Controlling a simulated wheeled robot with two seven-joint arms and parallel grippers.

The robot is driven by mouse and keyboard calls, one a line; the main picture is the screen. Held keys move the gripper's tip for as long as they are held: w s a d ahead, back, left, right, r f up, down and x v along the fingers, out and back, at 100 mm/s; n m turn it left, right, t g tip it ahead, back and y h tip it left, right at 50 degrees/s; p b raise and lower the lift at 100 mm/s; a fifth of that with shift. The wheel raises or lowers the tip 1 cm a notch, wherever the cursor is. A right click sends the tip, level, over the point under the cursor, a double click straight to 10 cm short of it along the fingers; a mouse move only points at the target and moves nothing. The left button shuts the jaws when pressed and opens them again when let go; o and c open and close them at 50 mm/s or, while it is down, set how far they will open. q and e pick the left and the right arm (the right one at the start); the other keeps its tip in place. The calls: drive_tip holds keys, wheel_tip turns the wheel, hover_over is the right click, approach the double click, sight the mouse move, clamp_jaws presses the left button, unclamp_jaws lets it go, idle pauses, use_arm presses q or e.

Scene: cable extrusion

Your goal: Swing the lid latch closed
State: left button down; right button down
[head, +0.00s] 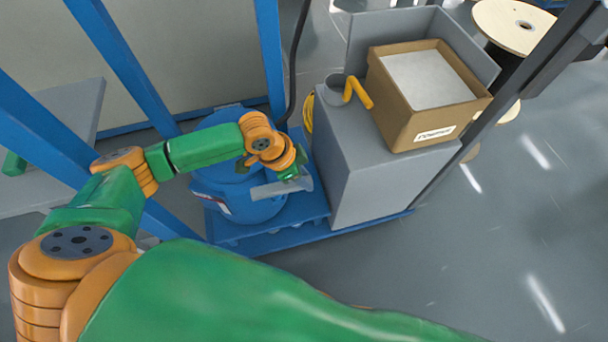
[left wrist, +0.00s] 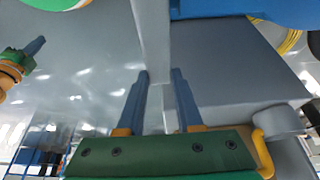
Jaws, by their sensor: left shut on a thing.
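A blue drum-like container (head: 243,207) stands beside a grey cabinet, mostly behind my left arm. A light grey bar (head: 268,190), which I take for the lid latch, sticks out across the drum's right side. My left gripper (head: 298,183) is at the bar's right part. In the left wrist view the grey bar (left wrist: 152,40) runs down between the two slate-blue fingers of my left gripper (left wrist: 162,82), which are shut on it. My right gripper (left wrist: 35,47) seems to show at the left edge of that view; its jaw gap is unclear. The latch's hinge is hidden.
The grey cabinet (head: 365,190) stands close right of the drum, bearing a cardboard box (head: 405,125) and a yellow crank (head: 358,92). Blue posts (head: 272,60) rise behind and left. A blue pallet base (head: 300,215) lies under the drum. Floor (head: 500,250) at right is clear.

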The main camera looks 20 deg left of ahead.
use_arm(q)
drive_tip(key=shift+s+d+r+m+g+p, duration=0.1)
drive_tip(key=shift+s+d+m+g+p, duration=0.15)
drive_tip(key=shift+s+m+p, duration=0.35)
drive_tip(key=s+a+m+g+y+p, duration=0.1)
drive_tip(key=s+m+g, duration=0.4)
drive_tip(key=m, duration=1.1)
drive_tip(key=shift+s+a+m+g+p, duration=0.45)
drive_tip(key=shift+s+a, duration=0.25)
drive_tip(key=shift+s, duration=1)
drive_tip(key=c, duration=0.6)
unclamp_jaws()
drive_tip(key=shift+o, duration=0.2)
drive_tip(key=shift+a, duration=0.1)
